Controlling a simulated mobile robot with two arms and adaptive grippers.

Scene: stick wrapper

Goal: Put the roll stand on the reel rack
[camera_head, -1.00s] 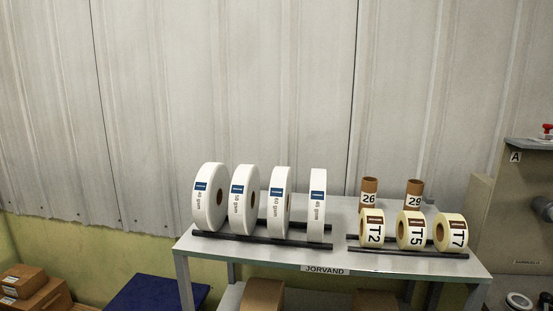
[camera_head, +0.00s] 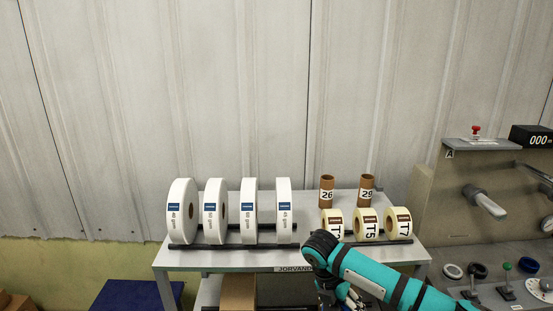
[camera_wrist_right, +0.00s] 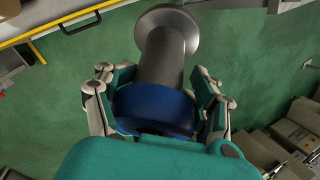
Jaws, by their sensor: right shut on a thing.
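The reel rack, a grey table-like rack (camera_head: 216,257) labelled JORVAND, stands at centre in the head view with rolls on black rails. My right arm reaches in front of its right part from the lower right, and my right gripper (camera_head: 343,297) is only partly visible at the bottom edge. In the right wrist view my right gripper (camera_wrist_right: 156,98) is shut on the roll stand (camera_wrist_right: 165,58), a grey post with a round flange at its far end and a blue part between the fingers. Green floor shows beyond it. My left gripper is in neither view.
Several white rolls (camera_head: 181,215) fill the rack's left rails; cream rolls (camera_head: 367,225) sit at right, with brown cores (camera_head: 327,190) behind. A machine (camera_head: 480,200) stands close on the right. A cardboard box (camera_head: 238,291) sits below the top.

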